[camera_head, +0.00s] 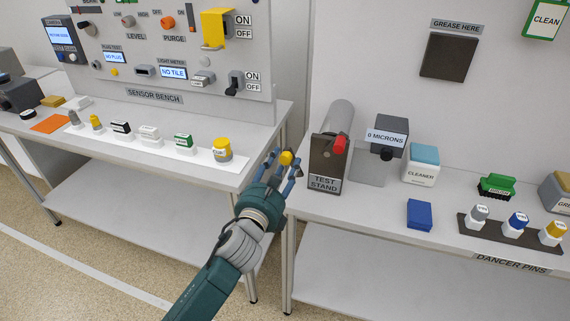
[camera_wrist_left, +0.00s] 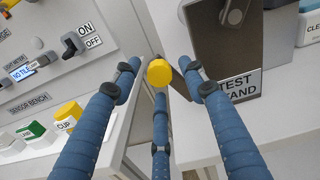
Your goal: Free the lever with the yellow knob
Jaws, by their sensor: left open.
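The yellow knob (camera_head: 286,157) shows at the left side of the grey test stand (camera_head: 327,160), by the gap between the two tables. My left gripper (camera_head: 281,167) is open around or just short of it. In the left wrist view the yellow knob (camera_wrist_left: 159,73) lies between the tips of the blue fingers, with the third finger below it. I cannot tell whether any finger touches it. The lever's shaft is mostly hidden behind the knob and fingers. My right gripper is not in view.
The test stand also carries a red knob (camera_head: 339,144). Right of it are a gauge (camera_head: 387,137), a cleaner bottle (camera_head: 422,166), a blue block (camera_head: 419,214) and a dancer pin rack (camera_head: 495,235). A sensor bench panel (camera_head: 155,96) and a yellow-topped cup (camera_head: 222,149) are at left.

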